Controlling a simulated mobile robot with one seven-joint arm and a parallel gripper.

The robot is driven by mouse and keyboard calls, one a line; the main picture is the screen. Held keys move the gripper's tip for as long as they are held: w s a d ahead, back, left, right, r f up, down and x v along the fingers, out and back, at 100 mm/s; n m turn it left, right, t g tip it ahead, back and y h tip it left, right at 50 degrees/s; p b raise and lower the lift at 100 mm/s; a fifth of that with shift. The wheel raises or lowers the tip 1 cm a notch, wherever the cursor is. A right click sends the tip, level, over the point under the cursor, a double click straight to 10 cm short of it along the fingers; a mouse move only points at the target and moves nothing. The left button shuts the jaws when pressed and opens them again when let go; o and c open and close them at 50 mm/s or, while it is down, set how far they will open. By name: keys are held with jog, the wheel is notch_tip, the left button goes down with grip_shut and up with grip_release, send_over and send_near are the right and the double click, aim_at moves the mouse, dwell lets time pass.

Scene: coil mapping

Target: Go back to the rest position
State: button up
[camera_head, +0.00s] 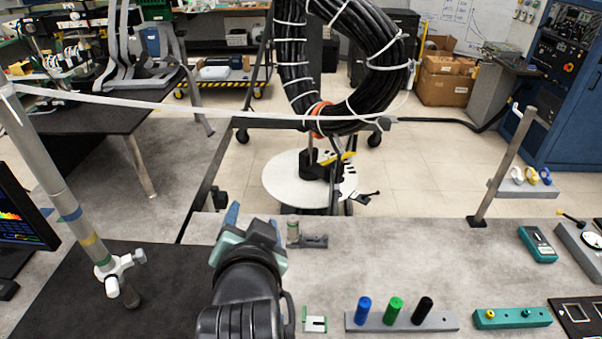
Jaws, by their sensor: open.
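My gripper (253,219) is in the lower middle of the head view, on the end of my dark arm. Its two blue-tipped fingers point away from me and stand apart, with nothing seen between them. It is above the grey bench, left of a small grey fixture (313,241). Much of the bench below it is hidden by my arm.
A black cable coil (345,60) hangs beyond the bench. A grey post (62,190) stands left, another post (505,165) right. A holder (440,323) with blue, green and black cylinders is near the front. A teal meter (538,245) lies right. The right-centre bench is clear.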

notch_tip(320, 180, up, 14)
jog(key=d+n+t, duration=0.2)
jog(key=t, duration=0.3)
jog(key=s+d+r+n+t, duration=0.1)
jog(key=s+r+t, duration=0.3)
jog(key=r, duration=0.7)
jog(key=s+d+r+n+t+h, duration=0.1)
jog(key=s+d+r+n+t, duration=0.1)
jog(key=s+d+r+t, duration=0.2)
jog(key=s+r+t+b, duration=0.1)
jog(key=s+r, duration=0.2)
jog(key=r, duration=0.5)
jog(key=shift+s+d+h, duration=0.15)
jog(key=shift+s+h, duration=0.15)
